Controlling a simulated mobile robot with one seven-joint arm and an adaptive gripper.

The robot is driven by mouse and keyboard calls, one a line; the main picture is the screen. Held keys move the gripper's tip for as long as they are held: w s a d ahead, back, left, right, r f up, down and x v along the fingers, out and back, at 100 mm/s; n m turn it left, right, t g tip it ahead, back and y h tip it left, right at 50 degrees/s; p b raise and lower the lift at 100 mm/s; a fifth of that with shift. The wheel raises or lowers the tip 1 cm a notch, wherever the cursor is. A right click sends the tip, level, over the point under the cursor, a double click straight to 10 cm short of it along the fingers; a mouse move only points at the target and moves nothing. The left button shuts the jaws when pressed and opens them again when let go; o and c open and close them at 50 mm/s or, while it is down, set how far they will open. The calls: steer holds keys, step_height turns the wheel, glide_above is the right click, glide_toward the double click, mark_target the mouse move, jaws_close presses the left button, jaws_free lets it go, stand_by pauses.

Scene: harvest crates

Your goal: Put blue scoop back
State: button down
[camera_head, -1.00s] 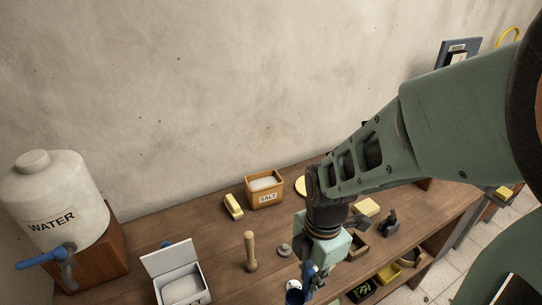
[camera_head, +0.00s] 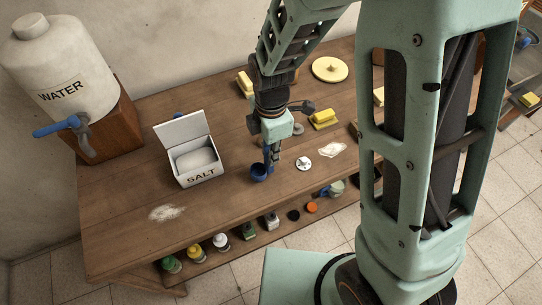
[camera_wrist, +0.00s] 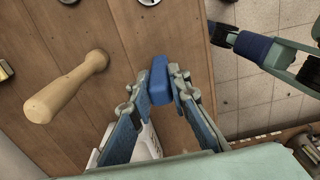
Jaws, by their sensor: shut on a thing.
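The blue scoop (camera_head: 258,173) hangs at the tips of my gripper (camera_head: 270,161), just above or at the front part of the wooden table; I cannot tell whether it touches. In the wrist view my gripper (camera_wrist: 160,92) is shut on the blue scoop (camera_wrist: 159,78), with its blue end between the fingertips. The white salt box (camera_head: 200,178) stands to the left of the scoop with its lid open and white salt inside. In the wrist view the fingers partly cover a white object.
The wooden table (camera_head: 125,185) bears white patches (camera_head: 165,213), a small white disc (camera_head: 303,163), a yellow block (camera_head: 323,119) and a yellow round (camera_head: 330,69). A wooden pestle (camera_wrist: 68,86) shows in the wrist view. The water tank (camera_head: 62,75) stands back left. Bottles (camera_head: 221,243) line the shelf below.

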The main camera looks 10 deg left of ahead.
steer(key=shift+f+b, duration=0.4)
steer(key=shift+f, duration=0.7)
steer(key=shift+f, duration=0.15)
steer(key=c, duration=1.8)
jaws_free()
step_height(320, 180, up, 12)
steer(key=shift+d+r, duration=0.1)
steer(key=shift+r, duration=0.1)
